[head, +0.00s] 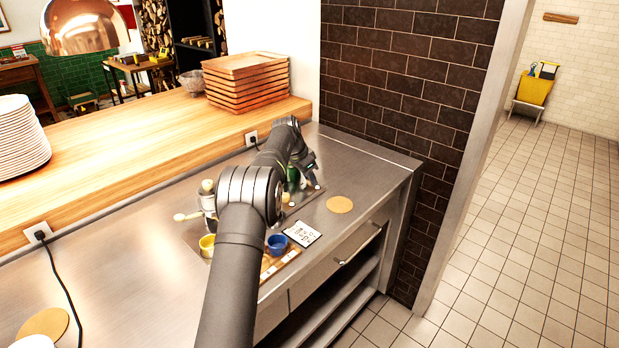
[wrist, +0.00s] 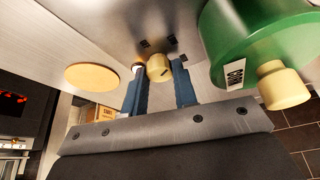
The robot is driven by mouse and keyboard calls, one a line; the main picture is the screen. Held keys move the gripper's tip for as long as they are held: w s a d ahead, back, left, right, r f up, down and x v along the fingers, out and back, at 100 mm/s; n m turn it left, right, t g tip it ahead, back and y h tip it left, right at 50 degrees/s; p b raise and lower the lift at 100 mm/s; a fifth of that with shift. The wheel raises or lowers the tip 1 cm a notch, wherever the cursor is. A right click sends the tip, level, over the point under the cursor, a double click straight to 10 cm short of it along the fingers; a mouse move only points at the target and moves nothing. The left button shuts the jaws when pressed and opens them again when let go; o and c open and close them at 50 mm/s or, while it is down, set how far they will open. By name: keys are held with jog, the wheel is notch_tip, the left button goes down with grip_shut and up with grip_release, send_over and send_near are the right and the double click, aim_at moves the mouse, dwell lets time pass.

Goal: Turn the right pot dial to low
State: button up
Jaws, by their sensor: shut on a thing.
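In the wrist view a cream dial (wrist: 158,67) with a dark mark sits on the metal panel between the two blue fingers of my gripper (wrist: 160,84). The fingers are closed around it. A part of a second cream knob (wrist: 179,62) shows just behind the right finger. The green pot (wrist: 235,45), with a cream handle (wrist: 283,88) and a small printed label, stands close on the right. In the head view my gripper (head: 314,172) reaches down beside the green pot (head: 291,178), which my arm partly hides. The dial's setting is not readable.
A round tan disc (head: 340,204) lies on the steel counter to the right. A printed white card (head: 303,233), a blue cup (head: 277,243) and a yellow cup (head: 207,246) are nearer the front. Stacked wooden trays (head: 247,82) stand on the wooden ledge behind.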

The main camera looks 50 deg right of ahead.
dwell(0.3)
jog(key=o, duration=1)
jog(key=v, duration=1.7)
jog(key=shift+a+r, duration=0.15)
jog(key=shift+a, duration=0.05)
jog(key=x, duration=1.7)
jog(key=shift+d, duration=0.2)
